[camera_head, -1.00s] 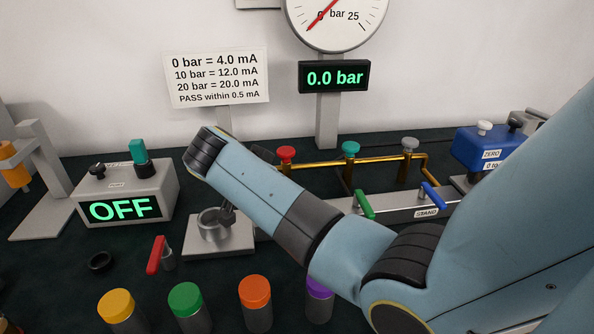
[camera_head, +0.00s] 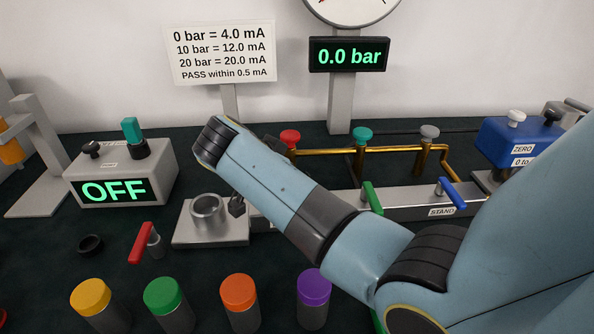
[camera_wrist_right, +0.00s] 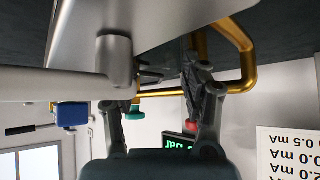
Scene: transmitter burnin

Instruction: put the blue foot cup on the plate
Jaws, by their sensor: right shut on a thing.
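I cannot make out a blue foot cup in either view. A flat grey plate (camera_head: 205,239) lies on the bench with a round silver holder (camera_head: 208,210) on it. My right arm crosses the head view, and the dark tip of my right gripper (camera_head: 237,206) shows just right of the holder, partly hidden by the arm. In the right wrist view my right gripper's two fingers (camera_wrist_right: 158,105) stand apart around something that I cannot identify. My left gripper is not in view.
Cylinders with yellow (camera_head: 90,296), green (camera_head: 163,295), orange (camera_head: 238,291) and purple (camera_head: 314,286) tops stand in front. A red lever (camera_head: 143,243) and a black ring (camera_head: 90,243) are left of the plate. Brass piping (camera_head: 330,151) with valves stands behind my arm.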

